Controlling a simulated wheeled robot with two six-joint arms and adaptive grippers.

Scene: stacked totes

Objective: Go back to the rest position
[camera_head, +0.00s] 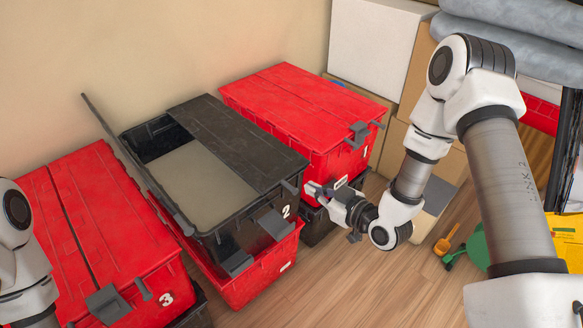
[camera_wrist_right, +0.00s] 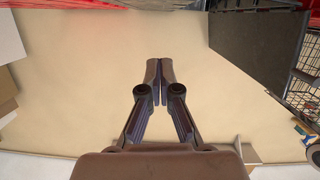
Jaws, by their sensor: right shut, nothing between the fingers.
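My right gripper (camera_head: 318,194) is in front of the red tote at the back, right of the black tote. In the right wrist view its two fingers (camera_wrist_right: 160,72) are together with nothing between them. The black tote (camera_head: 248,240), marked 2, sits on a red tote (camera_head: 262,285). Its right lid half (camera_head: 240,138) is closed, and its left half (camera_head: 135,165) stands open along the left side. A plain beige-grey surface shows inside. My left arm is at the left edge; its gripper is out of view.
A closed red tote (camera_head: 105,225), marked 3, stands at the left. Another closed red tote (camera_head: 300,105) is at the back on a dark one. Boxes (camera_head: 375,45) stand against the wall. A dark rack (camera_head: 566,150) is at the right. Wooden floor (camera_head: 400,290) is clear in front.

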